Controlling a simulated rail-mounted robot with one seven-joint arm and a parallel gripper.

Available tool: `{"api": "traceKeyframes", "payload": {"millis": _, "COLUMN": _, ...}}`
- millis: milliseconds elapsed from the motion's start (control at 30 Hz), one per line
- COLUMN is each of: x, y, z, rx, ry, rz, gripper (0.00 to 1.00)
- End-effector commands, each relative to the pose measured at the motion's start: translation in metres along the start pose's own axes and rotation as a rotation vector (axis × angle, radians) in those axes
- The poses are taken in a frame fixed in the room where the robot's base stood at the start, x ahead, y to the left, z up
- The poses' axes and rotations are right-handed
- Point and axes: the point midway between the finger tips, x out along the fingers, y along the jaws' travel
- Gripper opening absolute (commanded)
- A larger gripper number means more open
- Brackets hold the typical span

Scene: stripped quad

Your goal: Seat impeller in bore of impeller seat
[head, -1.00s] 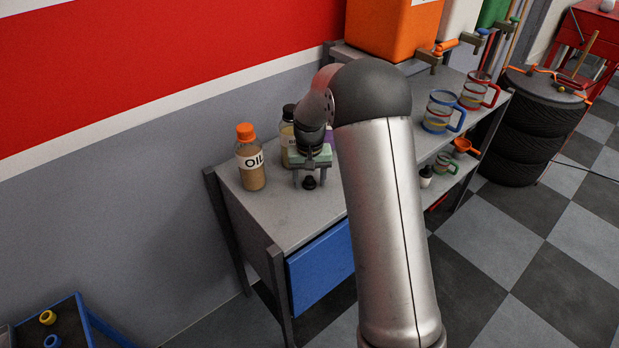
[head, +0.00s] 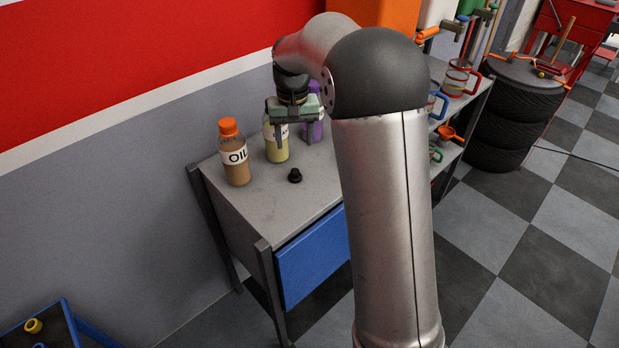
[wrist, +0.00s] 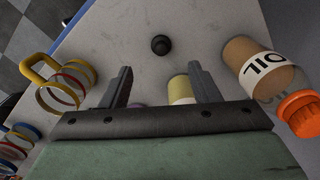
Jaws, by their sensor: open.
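A small black knob-shaped part (head: 295,176) stands on the grey bench top, and it also shows in the wrist view (wrist: 160,45). I cannot tell whether it is the impeller. My gripper (head: 291,137) is open and empty above the bench, raised clear of the black part. In the wrist view my gripper (wrist: 160,84) has its two fingers wide apart, with the black part beyond the gap between them. I cannot make out the impeller seat or its bore in either view.
An oil bottle (head: 236,160) with an orange cap, a yellowish bottle (head: 277,151) and a purple bottle (head: 316,128) stand on the bench (head: 262,200). Jugs (head: 458,80) stand farther right. A blue tray (head: 66,318) holds a yellow ring (head: 33,326). My arm hides the bench's middle.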

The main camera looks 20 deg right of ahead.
Motion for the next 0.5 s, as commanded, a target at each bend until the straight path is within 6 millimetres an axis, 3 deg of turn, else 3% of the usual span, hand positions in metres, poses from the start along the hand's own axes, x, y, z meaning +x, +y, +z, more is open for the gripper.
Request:
{"api": "traceKeyframes", "payload": {"millis": 167, "x": -0.024, "y": 0.006, "z": 0.085, "rx": -0.039, "ry": 0.015, "rz": -0.003, "gripper": 0.56}}
{"api": "traceKeyframes", "payload": {"millis": 233, "x": -0.027, "y": 0.01, "z": 0.131, "rx": -0.06, "ry": 0.021, "rz": -0.005, "gripper": 0.56}}
{"api": "traceKeyframes", "payload": {"millis": 400, "x": -0.014, "y": 0.021, "z": 0.236, "rx": -0.106, "ry": 0.032, "rz": -0.007, "gripper": 0.56}}
{"api": "traceKeyframes", "payload": {"millis": 500, "x": 0.0, "y": 0.027, "z": 0.281, "rx": -0.126, "ry": 0.036, "rz": -0.008, "gripper": 0.56}}
